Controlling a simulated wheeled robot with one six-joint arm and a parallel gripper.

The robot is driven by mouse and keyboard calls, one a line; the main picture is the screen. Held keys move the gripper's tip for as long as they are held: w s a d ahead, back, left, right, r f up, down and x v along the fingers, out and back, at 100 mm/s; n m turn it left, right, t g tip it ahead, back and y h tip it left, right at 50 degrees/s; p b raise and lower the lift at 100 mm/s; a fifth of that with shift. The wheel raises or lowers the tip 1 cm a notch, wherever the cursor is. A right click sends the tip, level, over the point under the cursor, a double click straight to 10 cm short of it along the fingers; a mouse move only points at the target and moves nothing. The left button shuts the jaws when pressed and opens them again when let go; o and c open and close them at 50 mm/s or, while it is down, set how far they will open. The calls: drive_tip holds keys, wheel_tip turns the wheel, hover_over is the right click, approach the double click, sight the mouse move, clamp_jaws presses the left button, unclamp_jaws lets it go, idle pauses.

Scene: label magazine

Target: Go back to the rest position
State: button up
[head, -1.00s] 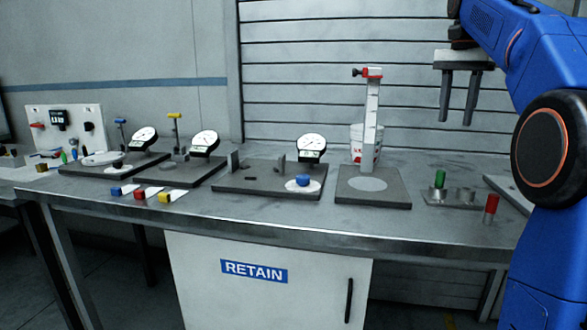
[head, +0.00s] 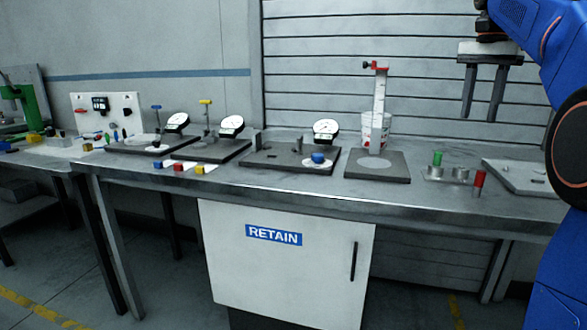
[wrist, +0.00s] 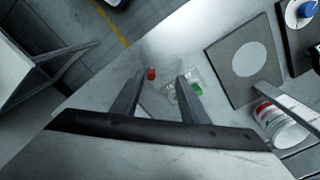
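My gripper (head: 484,92) is raised in the air above the right part of the metal bench (head: 290,192) in the head view. Its two dark fingers point down, stand apart and hold nothing. In the wrist view the fingers of my gripper (wrist: 155,95) are also apart. Beyond them a red cylinder (wrist: 151,73) and a green cylinder (wrist: 197,90) show on the bench below. My blue arm fills the right edge of the head view.
A tall stand with a red clamp (head: 379,100) rises from a dark plate (head: 377,172), with a white bucket (head: 368,132) behind it. Several dial gauge fixtures, including one gauge (head: 326,129), stand further left. A RETAIN cabinet (head: 285,280) is below. The air around my gripper is clear.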

drive_tip(key=s+a+f+n+t, duration=0.1)
drive_tip(key=s+a+f+n, duration=0.2)
drive_tip(key=s+a+f, duration=0.3)
drive_tip(key=s+a+f+n+t, duration=0.1)
drive_tip(key=s+a+f+n, duration=0.25)
drive_tip(key=s+f, duration=0.45)
drive_tip(key=s+a+f+n+t, duration=0.1)
drive_tip(key=s+a+f+n, duration=0.1)
drive_tip(key=s+f, duration=0.6)
drive_tip(key=s+a+f+n+t, duration=0.1)
drive_tip(key=s+a+f+n, duration=0.2)
drive_tip(key=s+f, duration=0.4)
wheel_tip(320, 180, down, 9)
drive_tip(key=shift+s+a+f+t, duration=0.2)
drive_tip(key=shift+s+a+t, duration=0.1)
drive_tip(key=shift+s+a, duration=0.1)
drive_tip(key=shift+n, duration=0.25)
